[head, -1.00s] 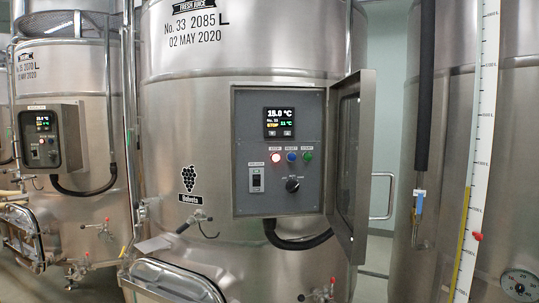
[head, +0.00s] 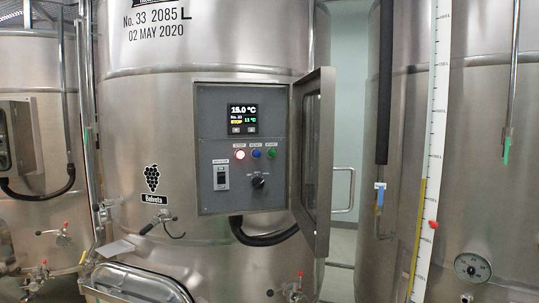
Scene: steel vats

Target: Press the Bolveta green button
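The green button (head: 272,153) is the rightmost of three in a row on a grey control panel (head: 205,120). Beside it are a blue button (head: 256,153) and a lit red button (head: 240,154). The panel is on a steel vat (head: 150,110) with a grape label reading about "Bolveta" (head: 155,198). The panel's hinged door (head: 312,160) stands open to the right. A small display (head: 243,118) above the buttons reads 15.0 °C and STOP. Neither of my grippers is in view.
A black rotary knob (head: 258,182) and a switch (head: 221,177) sit below the buttons. A black hose (head: 262,238) loops under the panel. Another vat (head: 30,120) with its own box stands left, and one with a gauge (head: 472,267) stands right. A hatch (head: 135,283) juts out below.

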